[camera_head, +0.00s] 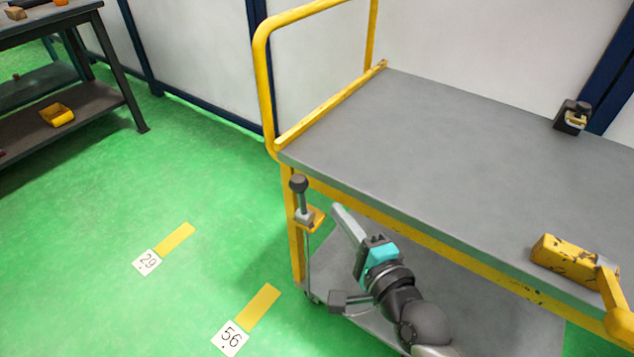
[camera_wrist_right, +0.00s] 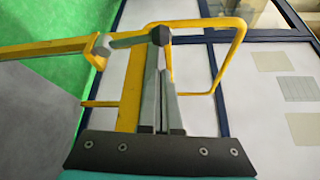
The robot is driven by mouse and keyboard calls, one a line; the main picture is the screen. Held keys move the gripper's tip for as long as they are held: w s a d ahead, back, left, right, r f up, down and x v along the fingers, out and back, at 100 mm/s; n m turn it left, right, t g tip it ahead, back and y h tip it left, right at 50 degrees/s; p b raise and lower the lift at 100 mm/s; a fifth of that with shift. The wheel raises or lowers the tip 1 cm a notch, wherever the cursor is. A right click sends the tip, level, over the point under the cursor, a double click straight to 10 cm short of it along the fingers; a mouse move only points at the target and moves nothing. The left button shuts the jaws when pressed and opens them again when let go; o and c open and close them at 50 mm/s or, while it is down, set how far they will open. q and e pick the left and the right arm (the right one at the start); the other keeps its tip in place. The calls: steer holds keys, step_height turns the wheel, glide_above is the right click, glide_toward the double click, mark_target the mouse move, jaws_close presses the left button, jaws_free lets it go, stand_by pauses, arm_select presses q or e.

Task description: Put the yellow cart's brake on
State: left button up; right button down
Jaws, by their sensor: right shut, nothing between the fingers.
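The yellow cart (camera_head: 420,130) has a yellow tube frame and a grey top. At its front left post stands a brake lever with a dark knob (camera_head: 298,184); its short grey shaft rises upright from a yellow bracket, and a thin rod runs down towards the caster. My right gripper (camera_head: 338,209) is shut and empty, just right of the lever and below the tabletop edge. In the right wrist view the shut fingers (camera_wrist_right: 160,80) point at the dark knob (camera_wrist_right: 161,35), which lies close to their tips; contact cannot be told. My left gripper is not in view.
A worn yellow block with a handle (camera_head: 565,259) lies on the cart top at right, and a small dark device (camera_head: 572,116) at its back edge. The cart's lower shelf (camera_head: 510,315) is below my arm. A dark workbench (camera_head: 75,105) stands at far left.

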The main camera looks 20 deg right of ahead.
mark_target(300, 201)
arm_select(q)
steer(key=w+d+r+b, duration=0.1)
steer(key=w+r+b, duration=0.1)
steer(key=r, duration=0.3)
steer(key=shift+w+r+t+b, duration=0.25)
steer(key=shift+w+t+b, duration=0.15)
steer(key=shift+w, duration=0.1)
arm_select(e)
steer(key=w+a+f, duration=0.1)
steer(key=w, duration=0.8)
steer(key=shift+w+a, duration=0.2)
steer(key=shift+w, duration=0.2)
steer(key=shift+s+a+n, duration=0.25)
steer(key=shift+n, duration=0.05)
